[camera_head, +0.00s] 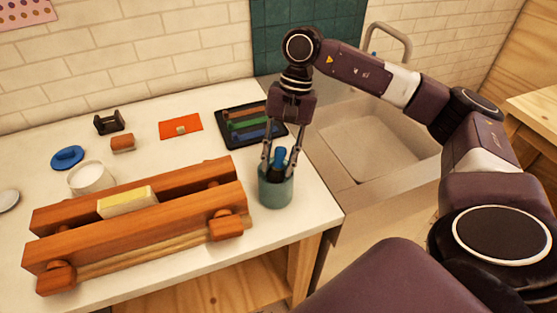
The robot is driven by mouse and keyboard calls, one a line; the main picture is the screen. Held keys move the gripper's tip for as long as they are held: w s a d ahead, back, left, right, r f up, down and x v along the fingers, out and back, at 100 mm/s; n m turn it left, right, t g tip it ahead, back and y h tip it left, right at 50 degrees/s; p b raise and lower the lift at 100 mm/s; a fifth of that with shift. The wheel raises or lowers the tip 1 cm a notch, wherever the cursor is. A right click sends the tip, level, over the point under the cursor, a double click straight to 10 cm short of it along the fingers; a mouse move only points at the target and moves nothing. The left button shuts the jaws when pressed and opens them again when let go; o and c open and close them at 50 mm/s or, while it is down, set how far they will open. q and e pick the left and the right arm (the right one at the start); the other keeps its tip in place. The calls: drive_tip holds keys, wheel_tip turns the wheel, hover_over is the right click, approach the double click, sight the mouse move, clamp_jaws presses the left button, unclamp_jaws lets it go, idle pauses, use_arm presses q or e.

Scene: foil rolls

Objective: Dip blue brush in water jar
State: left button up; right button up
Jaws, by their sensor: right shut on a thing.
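My right gripper (281,165) points down over a teal jar (276,193) near the table's right front corner. Its fingers are shut on the blue brush (279,156), which stands upright with its lower part hidden inside the jar. Whether the jar holds water cannot be seen. A white round cup (91,178) stands at the left, behind a wooden frame. My left gripper is not in view.
The wooden clamp-like frame (140,228) with a yellow block (127,202) fills the table's front. A dark tray (225,138) with coloured strips, an orange sheet (180,126) and a blue lid-like disc (67,157) lie behind. A sink (375,145) is at right.

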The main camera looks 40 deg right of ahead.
idle(0.3)
drive_tip(key=shift+r+p, duration=2)
drive_tip(key=shift+r, duration=1.8)
drive_tip(key=shift+r+p, duration=1.05)
drive_tip(key=shift+r, duration=0.95)
